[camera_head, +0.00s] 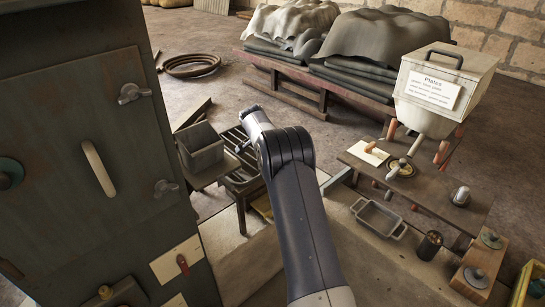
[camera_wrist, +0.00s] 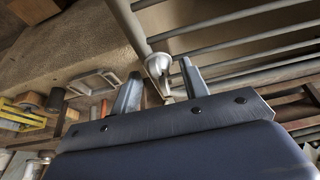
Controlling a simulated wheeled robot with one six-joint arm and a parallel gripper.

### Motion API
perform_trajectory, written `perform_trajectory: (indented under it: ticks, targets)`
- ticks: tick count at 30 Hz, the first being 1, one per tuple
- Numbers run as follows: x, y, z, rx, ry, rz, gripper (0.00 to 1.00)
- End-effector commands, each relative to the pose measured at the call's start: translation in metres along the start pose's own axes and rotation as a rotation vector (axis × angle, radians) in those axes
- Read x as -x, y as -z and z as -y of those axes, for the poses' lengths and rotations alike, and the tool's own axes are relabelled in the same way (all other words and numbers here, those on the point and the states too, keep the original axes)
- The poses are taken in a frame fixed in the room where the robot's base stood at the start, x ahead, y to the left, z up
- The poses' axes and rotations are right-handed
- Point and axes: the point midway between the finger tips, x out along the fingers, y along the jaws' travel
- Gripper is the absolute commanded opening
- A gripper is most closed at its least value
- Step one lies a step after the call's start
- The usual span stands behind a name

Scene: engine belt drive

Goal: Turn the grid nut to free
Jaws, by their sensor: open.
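In the wrist view, a pale metal nut (camera_wrist: 158,66) with a rounded head, which looks like the grid nut, stands beside the bars of a grid (camera_wrist: 235,45). My gripper (camera_wrist: 160,74) is open, with one finger on each side of the nut. I cannot tell whether either finger touches it. In the head view, the dark slotted grid frame (camera_head: 236,181) lies beyond my arm, partly covered by it. My gripper end (camera_head: 243,144) is small there, and the nut cannot be made out.
A dark cabinet (camera_head: 65,130) with latches fills the left. A grey box (camera_head: 200,147) stands beside the grid. A low wooden bench (camera_head: 440,190) at the right carries small parts below a pale hopper (camera_head: 443,85). A metal tray (camera_head: 378,219) sits right of my arm.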

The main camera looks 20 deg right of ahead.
Motion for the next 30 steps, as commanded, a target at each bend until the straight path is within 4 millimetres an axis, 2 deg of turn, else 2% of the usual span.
perform_trajectory:
  ticks: [5, 20, 30]
  targets:
    - [0.0, 0.0, 0.0, 0.0, 0.0, 0.0, 0.41]
    - [0.0004, 0.0, 0.0001, 0.0, 0.0, 0.0, 0.0]
    - [-0.0008, -0.0006, -0.0004, 0.042, 0.019, 0.001, 0.0]
